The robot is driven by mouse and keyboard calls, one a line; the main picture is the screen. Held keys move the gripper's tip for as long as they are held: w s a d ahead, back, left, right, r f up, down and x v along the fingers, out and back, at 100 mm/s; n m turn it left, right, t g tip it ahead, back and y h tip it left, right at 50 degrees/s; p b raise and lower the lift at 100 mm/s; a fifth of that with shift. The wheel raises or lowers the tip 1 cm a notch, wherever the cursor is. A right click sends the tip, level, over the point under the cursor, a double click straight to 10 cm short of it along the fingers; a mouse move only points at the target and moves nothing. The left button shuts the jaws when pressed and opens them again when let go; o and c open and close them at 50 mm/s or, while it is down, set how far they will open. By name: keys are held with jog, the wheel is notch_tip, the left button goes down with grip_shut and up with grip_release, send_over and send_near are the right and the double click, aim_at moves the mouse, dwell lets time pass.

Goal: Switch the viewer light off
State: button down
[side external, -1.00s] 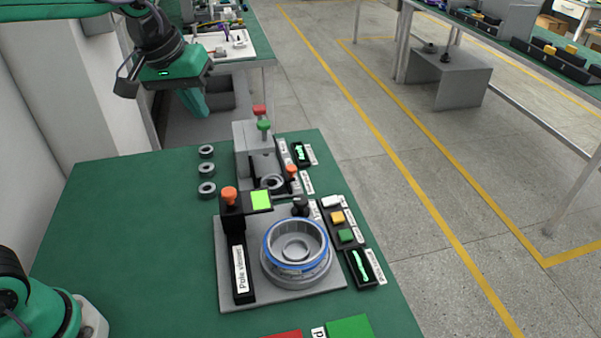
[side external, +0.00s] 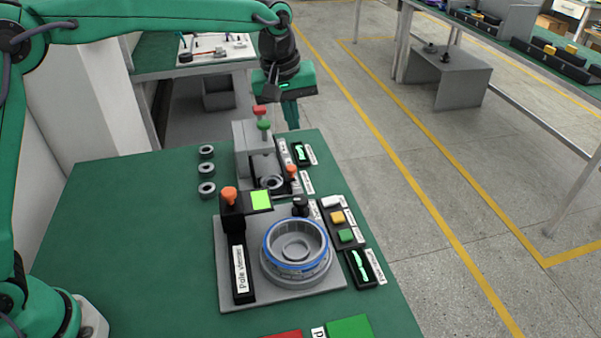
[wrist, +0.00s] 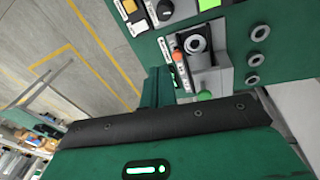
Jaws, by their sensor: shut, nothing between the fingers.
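The pole viewer (side external: 239,268) is a black upright strip on a grey base plate, with an orange knob (side external: 229,194) and a lit yellow-green square (side external: 261,200) at its far end. A black knob (side external: 300,206) stands beside the square; it also shows in the wrist view (wrist: 165,11), near part of the lit square (wrist: 208,4). White (side external: 331,201), yellow (side external: 337,217) and green (side external: 345,235) buttons sit in a row to the right. My gripper (side external: 291,122) is shut and empty, pointing down above the bench's far edge, away from the buttons and knobs.
A grey press-like block (side external: 253,137) with red and green knobs stands close to my gripper. A motor with a blue ring (side external: 296,243) sits on the base plate. Three grey rings (side external: 206,169) lie to the left. The bench's left part is clear.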

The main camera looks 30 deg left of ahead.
jog(key=n, duration=0.2)
send_over(334, 201)
jog(key=s+a, duration=0.2)
notch_tip(334, 201, down, 7)
jog(key=shift+w+d+g, duration=0.25)
jog(key=shift+g, duration=0.15)
jog(key=f, duration=0.8)
jog(key=w+d+f, duration=0.1)
jog(key=f, duration=0.3)
jog(key=shift+w+d+f, duration=0.1)
jog(key=shift+f, duration=0.25)
jog(key=shift+d+f, duration=0.1)
jog(key=shift+f, duration=0.45)
jog(key=shift+w+d+f, duration=0.1)
jog(key=shift+w+f, duration=0.1)
jog(key=shift+f, duration=0.15)
jog(key=shift+s, duration=0.15)
